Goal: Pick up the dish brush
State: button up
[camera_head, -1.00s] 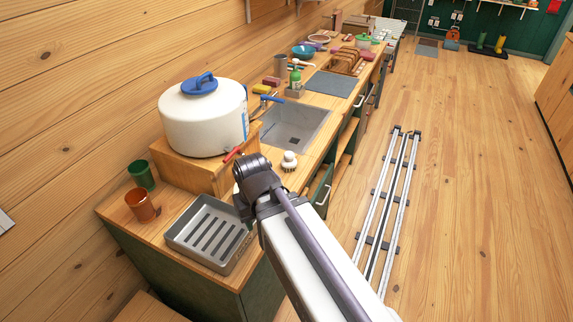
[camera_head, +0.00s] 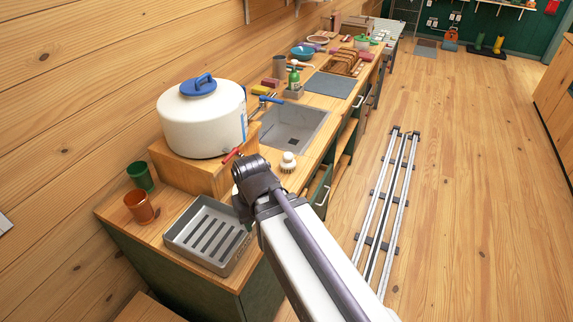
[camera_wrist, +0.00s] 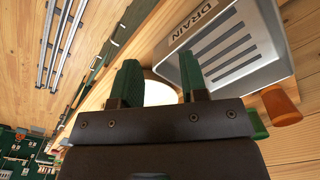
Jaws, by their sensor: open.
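The dish brush (camera_head: 288,162), small with a white rounded top and paler bristles below, stands on the wooden counter in the head view. It is just right of my arm's dark joint, near the sink's front corner. My gripper shows in the wrist view (camera_wrist: 158,78) with two green fingers spread apart. A bright white curved surface shows behind the fingers; I cannot tell what it is. In the head view my gripper is hidden behind my arm. I cannot make out the brush for sure in the wrist view.
The grey drain tray (camera_head: 177,239), green cup (camera_head: 140,176) and orange cup (camera_head: 139,207) stand at the counter's near end. A white tank (camera_head: 200,125) with a red tap stands on a wooden box beside the sink (camera_head: 305,118). Soap and sponges lie behind the sink.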

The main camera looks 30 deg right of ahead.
jog(key=o, duration=1)
jog(key=shift+c, duration=0.2)
